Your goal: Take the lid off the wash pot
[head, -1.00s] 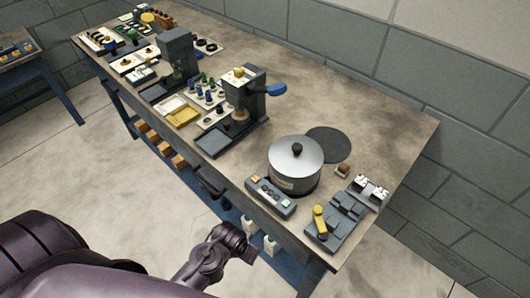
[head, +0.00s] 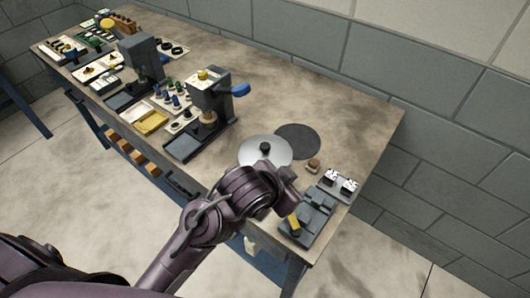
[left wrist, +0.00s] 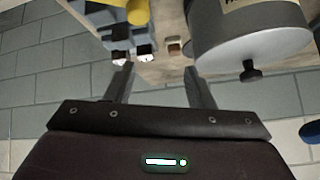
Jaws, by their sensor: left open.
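The wash pot shows in the left wrist view at the upper right as a metal body (left wrist: 235,18) with a label partly cut off by the frame edge. Its grey lid (head: 254,151) sits on top, with a black knob (head: 265,147) in the middle; the knob (left wrist: 250,72) also shows in the left wrist view. My left gripper (left wrist: 160,80) is open and empty, its two fingers apart, to the left of the knob in that view and not touching it. In the head view my left arm hides the pot's body. My right gripper is not in view.
A dark round mat (head: 298,141) lies flat behind the lid. A small brown block (head: 313,166), a grey fixture with a yellow handle (head: 308,222) and small white-topped parts (head: 340,181) stand to the right. A press with a blue handle (head: 210,100) stands left. The bench's back is clear.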

